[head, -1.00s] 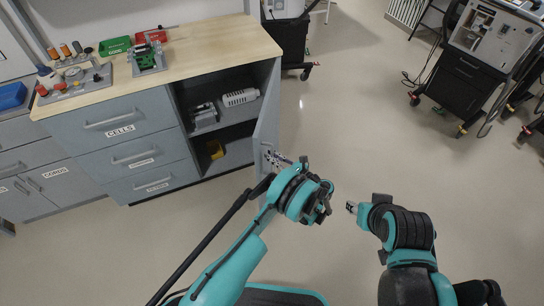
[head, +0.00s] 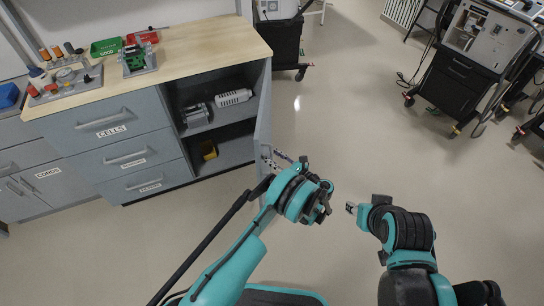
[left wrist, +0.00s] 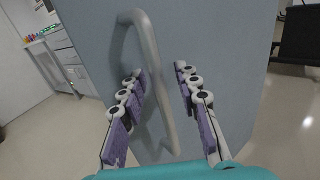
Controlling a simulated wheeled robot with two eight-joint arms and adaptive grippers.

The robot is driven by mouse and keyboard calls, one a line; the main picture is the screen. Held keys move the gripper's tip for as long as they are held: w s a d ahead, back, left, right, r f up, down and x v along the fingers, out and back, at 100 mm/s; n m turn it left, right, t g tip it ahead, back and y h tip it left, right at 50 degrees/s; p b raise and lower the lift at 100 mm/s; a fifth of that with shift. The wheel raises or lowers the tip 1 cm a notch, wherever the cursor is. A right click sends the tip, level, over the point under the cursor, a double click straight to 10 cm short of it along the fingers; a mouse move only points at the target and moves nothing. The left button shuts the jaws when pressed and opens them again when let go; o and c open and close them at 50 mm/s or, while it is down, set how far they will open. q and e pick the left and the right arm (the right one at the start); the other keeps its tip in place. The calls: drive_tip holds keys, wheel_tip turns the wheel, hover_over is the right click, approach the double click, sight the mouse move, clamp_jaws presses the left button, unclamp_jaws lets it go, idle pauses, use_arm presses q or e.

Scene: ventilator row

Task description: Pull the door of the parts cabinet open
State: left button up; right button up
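The parts cabinet (head: 85,120) stands at the left of the head view. Its grey door (head: 264,108) stands swung out, seen nearly edge-on, with the shelves inside exposed. The door's bar handle (left wrist: 149,50) fills the middle of the left wrist view, in front of the door face. My left gripper (left wrist: 163,85) is open around the handle, one finger on each side, with visible gaps to the bar. In the head view the left gripper (head: 285,160) is at the door's outer side. My right gripper (head: 350,208) is over the floor, clear of the cabinet; its small fingers do not show their state clearly.
The worktop (head: 200,45) carries a green bin (head: 105,47), a red bin and small fixtures. Ventilator carts (head: 460,85) stand at right. Floor beside the door is clear.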

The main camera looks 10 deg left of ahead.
use_arm(q)
drive_tip(key=v, duration=0.7)
drive_tip(key=shift+d, duration=0.2)
drive_tip(key=shift+s, duration=0.15)
drive_tip(key=shift+c, duration=0.3)
